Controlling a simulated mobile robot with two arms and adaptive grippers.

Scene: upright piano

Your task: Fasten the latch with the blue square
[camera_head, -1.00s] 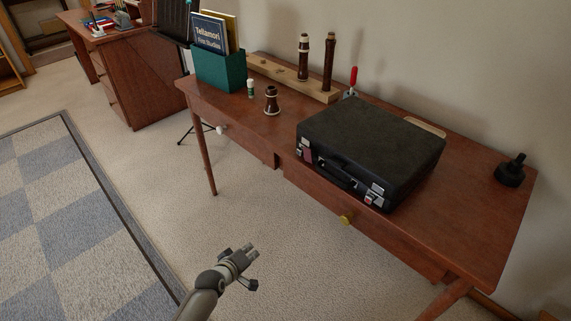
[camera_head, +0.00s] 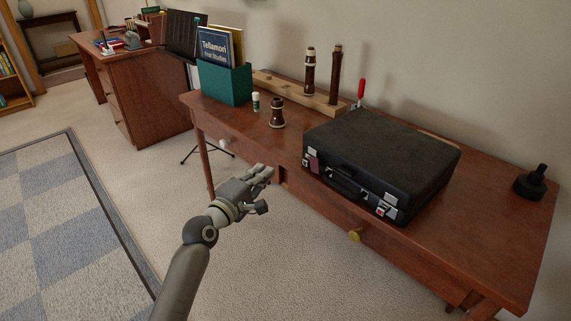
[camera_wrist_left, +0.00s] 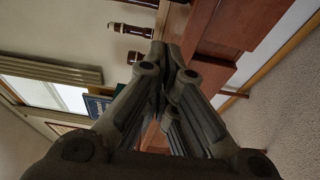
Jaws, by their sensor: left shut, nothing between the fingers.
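A closed black case (camera_head: 380,160) lies on the wooden table. Its front carries a handle (camera_head: 346,184), a silver latch on the left (camera_head: 307,160) and a silver latch on the right (camera_head: 387,207). A small red mark shows by the right latch; a blue square is too small to make out on either. My left gripper (camera_head: 266,174) is shut and empty, in front of the table's front edge, left of the case and apart from it. In the left wrist view its fingers (camera_wrist_left: 166,55) are together. My right gripper is not in view.
On the table (camera_head: 480,225) stand a green book box (camera_head: 225,84), a small bottle (camera_head: 256,102), a dark wooden joint (camera_head: 277,113), a wooden rack (camera_head: 290,91) and a black object (camera_head: 531,184). Drawer knobs stick out at the front. The floor before the table is clear.

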